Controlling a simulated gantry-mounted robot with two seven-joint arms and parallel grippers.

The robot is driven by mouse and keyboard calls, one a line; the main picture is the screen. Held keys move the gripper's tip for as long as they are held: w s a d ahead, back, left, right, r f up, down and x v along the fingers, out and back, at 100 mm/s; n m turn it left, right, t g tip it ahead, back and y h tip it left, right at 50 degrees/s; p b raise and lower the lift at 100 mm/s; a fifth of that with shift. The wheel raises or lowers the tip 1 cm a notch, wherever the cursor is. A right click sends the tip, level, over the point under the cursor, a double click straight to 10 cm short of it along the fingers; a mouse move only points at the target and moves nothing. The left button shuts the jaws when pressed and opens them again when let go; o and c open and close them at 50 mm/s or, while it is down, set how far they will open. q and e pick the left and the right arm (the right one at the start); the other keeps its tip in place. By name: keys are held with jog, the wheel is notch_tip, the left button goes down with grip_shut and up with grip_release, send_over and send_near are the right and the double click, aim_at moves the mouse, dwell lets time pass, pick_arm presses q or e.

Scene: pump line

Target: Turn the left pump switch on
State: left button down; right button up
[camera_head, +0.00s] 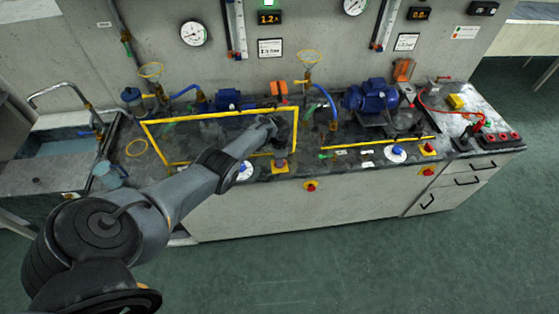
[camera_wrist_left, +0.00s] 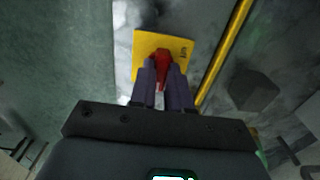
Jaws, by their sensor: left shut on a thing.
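The left pump switch is a red handle (camera_wrist_left: 162,58) on a yellow plate (camera_wrist_left: 146,48) in the left wrist view. In the head view its yellow plate (camera_head: 280,168) lies at the bench's front edge, right of the middle of the left yellow-framed area. My left gripper (camera_wrist_left: 162,82) points down at the plate, with its two dark fingers closed around the red handle. In the head view the gripper (camera_head: 279,150) covers much of the switch. The left display (camera_head: 269,17) appears to read 1.2; a green light (camera_head: 240,2) is lit above. My right gripper is not in view.
A blue-and-white dial (camera_head: 244,170) sits just left of the switch. A red emergency button (camera_head: 311,186) is on the bench front. The right pump's switch (camera_head: 428,148) and blue motor (camera_head: 371,100) stand further right. Pipes and a yellow valve wheel (camera_head: 309,56) rise behind.

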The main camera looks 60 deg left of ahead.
pick_arm(q)
jog(key=c, duration=1.1)
grip_release()
notch_tip(320, 180, up, 11)
jog(key=p, duration=0.5)
jog(key=shift+f, duration=0.15)
